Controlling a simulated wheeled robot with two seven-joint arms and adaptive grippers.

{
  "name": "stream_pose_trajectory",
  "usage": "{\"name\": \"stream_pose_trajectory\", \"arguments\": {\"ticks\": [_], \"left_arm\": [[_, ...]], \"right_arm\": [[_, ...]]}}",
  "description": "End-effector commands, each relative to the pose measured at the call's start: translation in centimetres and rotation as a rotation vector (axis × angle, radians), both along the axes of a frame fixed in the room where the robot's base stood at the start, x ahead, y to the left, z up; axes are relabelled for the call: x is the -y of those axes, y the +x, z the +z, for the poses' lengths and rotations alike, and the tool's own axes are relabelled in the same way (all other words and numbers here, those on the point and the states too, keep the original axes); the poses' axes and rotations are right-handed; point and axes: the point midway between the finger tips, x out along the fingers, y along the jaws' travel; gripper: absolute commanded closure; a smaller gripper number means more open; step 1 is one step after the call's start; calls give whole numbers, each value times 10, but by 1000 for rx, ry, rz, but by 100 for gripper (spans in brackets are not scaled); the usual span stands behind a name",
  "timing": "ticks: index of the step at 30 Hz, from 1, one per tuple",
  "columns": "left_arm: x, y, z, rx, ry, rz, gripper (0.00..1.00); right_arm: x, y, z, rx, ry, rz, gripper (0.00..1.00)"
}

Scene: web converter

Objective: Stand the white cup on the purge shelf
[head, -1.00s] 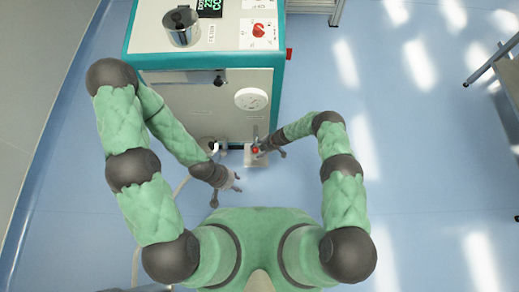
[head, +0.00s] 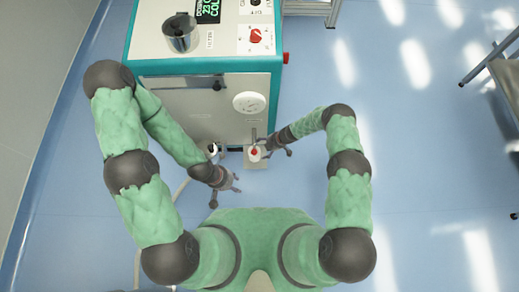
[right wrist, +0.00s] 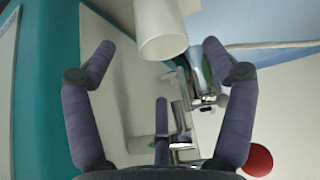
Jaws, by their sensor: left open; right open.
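The white cup (head: 250,154) stands on the pale purge shelf (head: 256,165) at the foot of the machine's front. A red ball knob (head: 254,151) hides part of the cup from above. In the right wrist view, which looks upside down, the cup (right wrist: 160,28) is in line with the gap between the fingers, beyond their tips; its base is cut off. My right gripper (head: 277,153) is open just right of the cup, not holding it. My left gripper (head: 226,192) is open and empty, in front of and left of the shelf.
The machine's front panel (head: 190,105) rises behind the shelf and carries a round white gauge (head: 249,102). A valve fitting (head: 212,149) sits left of the shelf. A metal cup-like vessel (head: 181,34) is on the machine's top.

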Motion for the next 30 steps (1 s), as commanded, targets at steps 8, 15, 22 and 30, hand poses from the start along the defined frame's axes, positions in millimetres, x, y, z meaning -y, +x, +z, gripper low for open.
{"name": "stream_pose_trajectory", "arguments": {"ticks": [8,15,22,30], "left_arm": [[0,0,18,0,0,0,55],[0,0,21,0,0,0,55],[0,0,21,0,0,0,55],[0,0,21,0,0,0,55]], "right_arm": [[26,-4,42,-1,0,0,16],[32,-6,54,-12,7,-13,16],[18,-24,81,-115,83,-194,16],[5,-55,126,-308,169,-536,16]]}}
